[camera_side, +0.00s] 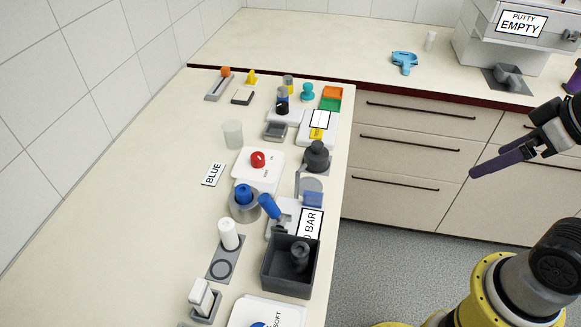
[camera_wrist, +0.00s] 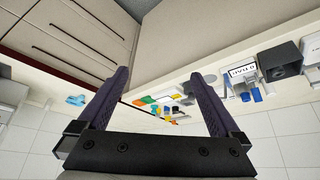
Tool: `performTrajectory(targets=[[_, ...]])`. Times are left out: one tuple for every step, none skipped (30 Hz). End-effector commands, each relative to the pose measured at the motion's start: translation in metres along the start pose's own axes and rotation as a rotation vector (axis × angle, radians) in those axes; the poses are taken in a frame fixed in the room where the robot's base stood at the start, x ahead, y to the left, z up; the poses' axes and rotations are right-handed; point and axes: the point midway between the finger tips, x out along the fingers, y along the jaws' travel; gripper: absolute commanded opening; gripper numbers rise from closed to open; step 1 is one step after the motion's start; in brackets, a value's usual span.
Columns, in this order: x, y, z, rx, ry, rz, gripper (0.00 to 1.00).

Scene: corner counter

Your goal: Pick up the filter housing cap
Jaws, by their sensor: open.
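No part is labelled as the filter housing cap. A dark grey knobbed cap-like part (camera_side: 317,155) stands on a grey plate near the counter's front edge. A blue-topped part (camera_side: 244,194) sits in a round grey housing (camera_side: 245,208) farther left. Another dark knobbed part (camera_side: 300,255) is inside a dark open box (camera_side: 290,278). I cannot tell which of them is the cap. My gripper (camera_side: 481,168) is off the counter to the right, in the air, far from all of them. In the wrist view my gripper (camera_wrist: 160,76) is open, with nothing between its fingers.
A white base with a red button (camera_side: 258,158), a "0 BAR" sign (camera_side: 309,226), a blue-handled part (camera_side: 269,206) and a white cylinder (camera_side: 228,234) crowd the counter. A blue tool (camera_side: 404,62) lies on the back counter. Drawers (camera_side: 415,150) line the corner. The left counter area is clear.

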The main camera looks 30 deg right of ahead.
Motion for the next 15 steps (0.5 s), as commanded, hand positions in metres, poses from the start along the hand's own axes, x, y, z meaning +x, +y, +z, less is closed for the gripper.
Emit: performTrajectory(targets=[[0.000,0.000,0.000,0.000,0.000,0.000,1.00],[0.000,0.000,0.000,0.000,0.000,0.000,1.00],[0.000,0.000,0.000,0.004,0.000,0.000,1.00],[0.000,0.000,0.000,0.013,0.000,0.000,1.00],[0.000,0.000,0.000,0.026,-0.001,0.000,1.00],[0.000,0.000,0.001,0.056,-0.004,0.000,1.00],[0.000,0.000,0.002,0.088,-0.009,0.000,1.00],[-0.001,0.000,0.003,0.127,-0.014,0.001,1.00],[-0.003,0.000,0.002,0.191,-0.016,0.001,1.00],[-0.008,0.000,-0.003,0.247,-0.009,0.001,1.00],[-0.013,0.000,-0.008,0.309,-0.002,0.000,1.00],[-0.020,0.000,-0.018,0.397,0.001,0.000,1.00],[-0.024,0.000,-0.026,0.465,-0.002,0.000,1.00],[-0.028,-0.001,-0.035,0.531,-0.007,-0.001,1.00],[-0.033,-0.002,-0.048,0.617,-0.019,0.000,1.00]])
